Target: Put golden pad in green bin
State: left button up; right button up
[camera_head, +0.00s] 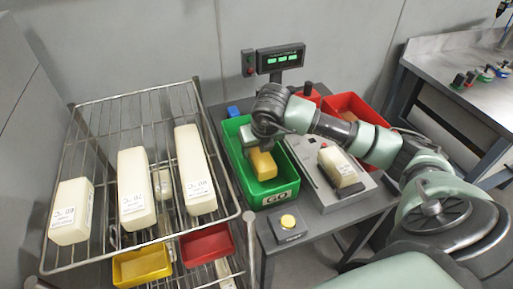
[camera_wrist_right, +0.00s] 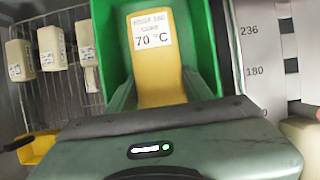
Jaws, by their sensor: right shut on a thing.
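The golden pad (camera_head: 263,165) is a yellow block in my right gripper (camera_head: 260,147), at the green bin (camera_head: 283,186). In the right wrist view the golden pad (camera_wrist_right: 163,82) carries a white label reading 70 °C, with the green bin (camera_wrist_right: 105,35) around it. My right gripper is shut on the pad, and the fingertips are mostly hidden. The pad is within the bin's outline; I cannot tell whether it touches the bottom. The green bin stands on the grey table and has a GO label on its front. My left gripper is not in view.
A wire rack (camera_head: 105,241) at left holds several cream blocks, with a yellow bin (camera_head: 142,266) and a red bin (camera_head: 207,245) below. A scale (camera_head: 310,165) with a cream block (camera_head: 338,167) stands right of the green bin. A red bin (camera_head: 352,103) is behind; a yellow button (camera_head: 288,221) is in front.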

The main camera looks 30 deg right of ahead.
jog(key=o, duration=1.5)
jog(key=shift+r, duration=0.1)
jog(key=b+v, duration=0.1)
jog(key=v, duration=0.6)
jog(key=shift+s+r, duration=0.2)
jog(key=shift+r, duration=0.1)
